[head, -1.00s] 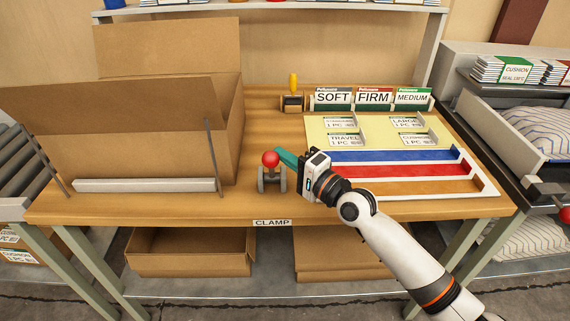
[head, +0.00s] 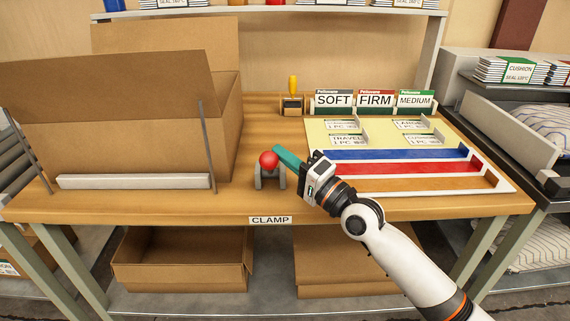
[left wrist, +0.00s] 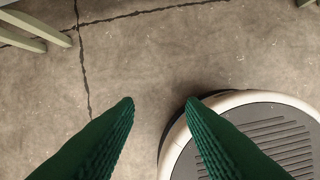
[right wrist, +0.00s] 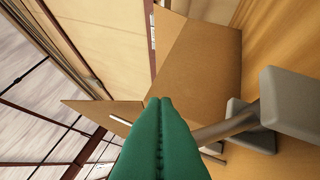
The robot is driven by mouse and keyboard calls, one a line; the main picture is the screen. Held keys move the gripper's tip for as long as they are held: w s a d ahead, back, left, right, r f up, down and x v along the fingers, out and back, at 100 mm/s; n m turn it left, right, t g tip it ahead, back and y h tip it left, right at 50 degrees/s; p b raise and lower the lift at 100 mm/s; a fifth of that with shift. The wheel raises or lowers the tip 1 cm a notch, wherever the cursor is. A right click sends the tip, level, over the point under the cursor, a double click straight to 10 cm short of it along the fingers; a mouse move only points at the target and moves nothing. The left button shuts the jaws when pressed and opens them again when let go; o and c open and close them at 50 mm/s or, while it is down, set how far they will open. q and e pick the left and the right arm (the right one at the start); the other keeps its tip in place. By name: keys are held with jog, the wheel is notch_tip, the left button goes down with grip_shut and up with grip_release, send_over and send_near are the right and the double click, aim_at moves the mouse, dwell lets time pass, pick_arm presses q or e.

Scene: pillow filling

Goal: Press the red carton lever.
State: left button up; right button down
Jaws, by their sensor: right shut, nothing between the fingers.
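The red ball knob of the lever (head: 269,159) stands at the front of the wooden table, above a grey bracket (head: 270,178) and the CLAMP label (head: 270,219). My right gripper (head: 280,153) is shut and empty. Its green fingertips are just behind and to the right of the knob; I cannot tell whether they touch it. In the right wrist view the shut fingers (right wrist: 160,105) cross in front of the lever's grey rod (right wrist: 222,130), and the knob is hidden. My left gripper (left wrist: 160,102) is open and empty above the floor, seen only in the left wrist view.
A large open carton (head: 130,120) stands left of the lever, with a pale bar (head: 135,181) at its front. Blue, red and tan lanes (head: 400,170) lie to the right. A yellow-handled device (head: 293,95) stands behind. Bare tabletop surrounds the bracket.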

pick_arm(q)
jog(key=b+v, duration=0.3)
jog(key=v, duration=0.7)
jog(key=shift+t, duration=0.3)
pick_arm(e)
jog(key=shift+s+f+n+y, duration=0.3)
jog(key=shift+s+f+n, duration=0.2)
jog(key=shift+s, duration=0.15)
pick_arm(q)
jog(key=shift+a+f, duration=0.1)
pick_arm(e)
jog(key=shift+s+f, duration=0.15)
